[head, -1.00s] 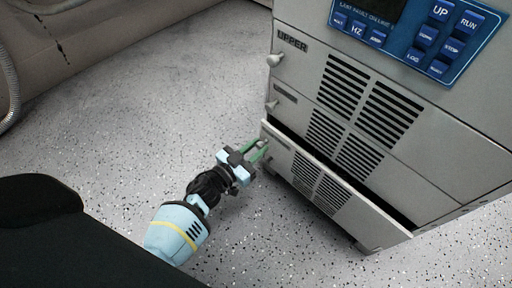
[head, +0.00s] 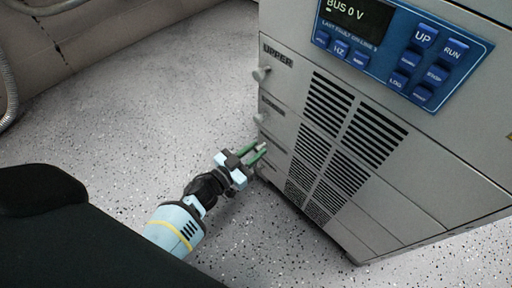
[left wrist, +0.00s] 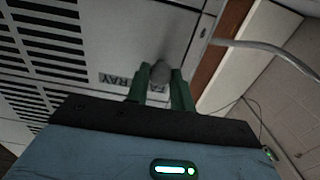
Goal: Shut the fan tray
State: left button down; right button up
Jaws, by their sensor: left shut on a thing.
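My left gripper (head: 261,152) is at the tray's left end, shut on the tray's small round knob. In the left wrist view the knob (left wrist: 160,73) sits between the two green fingers, beside a label (left wrist: 124,80) partly hidden by a finger. My right gripper is not in view.
The cabinet (head: 419,178) has upper drawers with knobs on the left, such as the upper knob (head: 262,74). Speckled floor (head: 150,110) is clear to the left. A beige wall (head: 100,30) stands at the back left.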

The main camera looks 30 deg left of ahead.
pick_arm(q)
jog(key=shift+w+r, duration=0.1)
jog(key=shift+w, duration=0.05)
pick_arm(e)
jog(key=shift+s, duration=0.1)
pick_arm(q)
jog(key=c, duration=1.7)
grip_release()
jog(key=o, duration=0.5)
jog(key=shift+w+d, duration=0.1)
jog(key=shift+c, duration=0.2)
jog(key=p+v, duration=0.2)
jog(key=v, duration=0.6)
jog(key=shift+p, duration=0.35)
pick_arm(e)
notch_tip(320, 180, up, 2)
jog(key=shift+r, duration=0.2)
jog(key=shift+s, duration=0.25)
